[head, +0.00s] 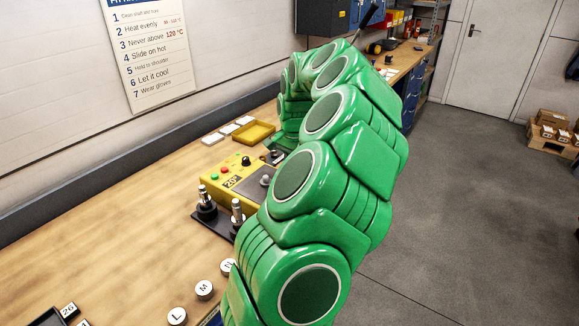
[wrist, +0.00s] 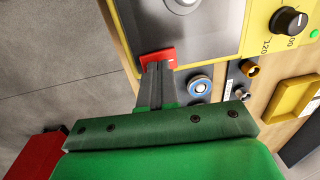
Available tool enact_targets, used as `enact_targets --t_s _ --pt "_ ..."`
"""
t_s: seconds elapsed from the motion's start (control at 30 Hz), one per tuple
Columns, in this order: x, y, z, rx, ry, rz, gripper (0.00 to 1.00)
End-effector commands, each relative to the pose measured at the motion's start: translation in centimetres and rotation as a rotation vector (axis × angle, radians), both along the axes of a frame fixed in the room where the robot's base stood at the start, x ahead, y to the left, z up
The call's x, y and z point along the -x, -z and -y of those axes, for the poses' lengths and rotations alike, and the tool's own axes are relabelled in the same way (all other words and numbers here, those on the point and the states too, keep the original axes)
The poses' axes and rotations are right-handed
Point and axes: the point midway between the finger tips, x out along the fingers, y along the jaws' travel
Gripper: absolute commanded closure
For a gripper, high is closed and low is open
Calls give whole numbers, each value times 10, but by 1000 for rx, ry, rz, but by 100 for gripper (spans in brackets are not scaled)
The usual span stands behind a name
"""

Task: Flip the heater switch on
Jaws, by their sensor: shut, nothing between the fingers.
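The yellow heater (head: 240,178) stands on the bench, with a 20° reading, a black knob (wrist: 290,20) and red and green round parts on its top. A red switch (wrist: 160,57) with a pale mark sits at the panel's edge. My gripper (wrist: 155,68) is shut and empty, its fingertips right at the red switch and covering part of it. I cannot tell whether they touch it or which way the switch is set. In the head view my green arm hides most of this area.
A yellow tray (head: 254,132) and white pads lie behind the heater. A dark stand with upright metal pins (head: 206,200) is in front of it. Round lettered discs (head: 204,288) lie nearer. In the wrist view a blue-ringed part (wrist: 200,87) sits close beside the fingers.

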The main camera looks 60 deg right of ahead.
Motion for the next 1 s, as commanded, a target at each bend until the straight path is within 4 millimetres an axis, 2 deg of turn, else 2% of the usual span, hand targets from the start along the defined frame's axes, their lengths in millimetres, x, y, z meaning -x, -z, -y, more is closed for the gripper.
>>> enact_targets --t_s 0.17,0.5,0.7,1.0 --pt "-4 -21 1 4 0 3 100" --pt "-12 -83 1 5 0 1 100" --pt "-16 -112 0 1 0 0 100" --pt "-19 -134 0 1 -1 -1 100"
